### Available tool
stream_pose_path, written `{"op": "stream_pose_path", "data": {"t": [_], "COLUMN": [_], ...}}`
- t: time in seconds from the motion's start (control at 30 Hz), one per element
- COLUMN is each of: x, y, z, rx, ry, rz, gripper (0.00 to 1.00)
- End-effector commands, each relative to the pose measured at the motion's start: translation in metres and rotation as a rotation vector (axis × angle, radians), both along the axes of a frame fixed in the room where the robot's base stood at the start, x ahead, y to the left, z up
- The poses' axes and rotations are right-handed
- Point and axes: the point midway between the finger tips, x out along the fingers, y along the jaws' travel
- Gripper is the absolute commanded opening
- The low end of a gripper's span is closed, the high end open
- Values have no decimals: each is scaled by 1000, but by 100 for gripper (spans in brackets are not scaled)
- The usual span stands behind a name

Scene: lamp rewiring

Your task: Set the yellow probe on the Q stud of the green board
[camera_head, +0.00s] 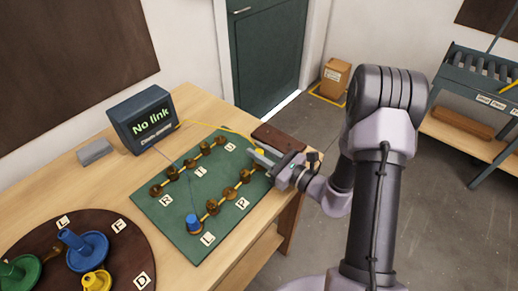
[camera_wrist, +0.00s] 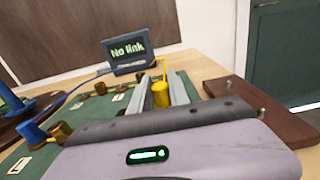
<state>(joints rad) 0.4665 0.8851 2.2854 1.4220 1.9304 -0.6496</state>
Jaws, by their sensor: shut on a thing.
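The green board (camera_head: 150,207) lies on the wooden table with two rows of brass studs and letter tags. My gripper (camera_head: 262,157) is over its far right corner, shut on the yellow probe (camera_wrist: 160,97). The probe stands about upright between the fingers in the wrist view, its yellow wire rising from its top. In the head view only a bit of the yellow probe (camera_head: 260,152) shows. I cannot read a Q tag; my gripper covers that corner, so I cannot tell whether the probe touches a stud. A blue probe (camera_head: 194,224) stands on the board near the L tag.
A monitor (camera_head: 143,118) reading "No link" stands behind the board, with wires running from it. A brown block (camera_head: 278,138) lies beside my gripper. A dark round tray (camera_head: 130,251) with coloured pieces is at front left. A grey block (camera_head: 95,152) is left of the monitor.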

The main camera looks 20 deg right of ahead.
Motion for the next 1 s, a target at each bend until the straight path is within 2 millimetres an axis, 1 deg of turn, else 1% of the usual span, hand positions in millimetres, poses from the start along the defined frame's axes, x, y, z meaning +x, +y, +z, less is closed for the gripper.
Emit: {"op": "stream_pose_path", "data": {"t": [0.03, 0.07, 0.43, 1.0], "x": [0, 0, 0, 0], "y": [0, 0, 0, 0], "z": [-7, -8, -8, -19], "rx": [0, 0, -1, -1], "ry": [0, 0, -1, -1], "rz": [0, 0, 0, 0], "gripper": [0, 0, 0, 0]}}
